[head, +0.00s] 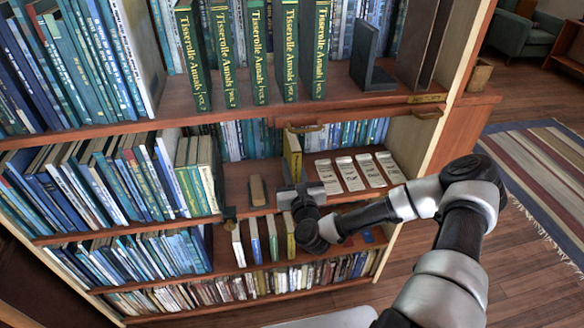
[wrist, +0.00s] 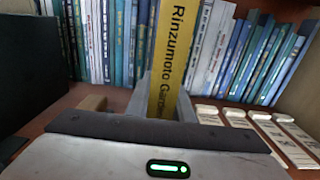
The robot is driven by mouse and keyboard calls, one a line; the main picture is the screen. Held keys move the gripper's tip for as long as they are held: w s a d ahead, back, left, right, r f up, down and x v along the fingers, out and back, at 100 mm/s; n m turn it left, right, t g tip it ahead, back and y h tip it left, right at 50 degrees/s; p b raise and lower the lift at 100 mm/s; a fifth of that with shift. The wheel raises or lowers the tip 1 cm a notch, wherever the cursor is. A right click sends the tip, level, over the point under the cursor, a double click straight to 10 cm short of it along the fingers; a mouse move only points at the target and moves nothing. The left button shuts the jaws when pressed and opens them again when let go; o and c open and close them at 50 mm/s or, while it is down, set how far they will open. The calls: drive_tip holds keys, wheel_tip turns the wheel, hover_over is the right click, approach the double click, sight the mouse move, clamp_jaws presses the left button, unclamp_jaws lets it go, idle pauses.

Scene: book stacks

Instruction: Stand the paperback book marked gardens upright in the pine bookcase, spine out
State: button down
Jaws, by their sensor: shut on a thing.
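The yellow paperback (head: 292,150) is upright on the middle shelf of the pine bookcase (head: 262,168). My gripper (head: 298,190) reaches into the bay from the front. In the wrist view my gripper (wrist: 165,106) is shut on the lower part of the book. I cannot tell whether the book's bottom touches the shelf board.
A small brown block (head: 257,190) lies left of the book. Several pale printed strips (head: 350,173) lie to its right. A row of blue and white books (wrist: 105,40) stands behind. Green volumes (head: 257,50) and a dark bookend (head: 367,60) stand on the shelf above.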

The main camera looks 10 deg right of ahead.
sight(296, 181)
drive_tip(key=c, duration=2)
unclamp_jaws()
drive_tip(key=shift+f, duration=0.15)
drive_tip(key=o, duration=0.4)
drive_tip(key=shift+o, duration=0.2)
drive_tip(key=shift+s+r, duration=0.15)
drive_tip(key=shift+r, duration=0.1)
drive_tip(key=s, duration=1.1)
drive_tip(key=shift+s+f+p, duration=0.1)
drive_tip(key=shift+s+p, duration=0.3)
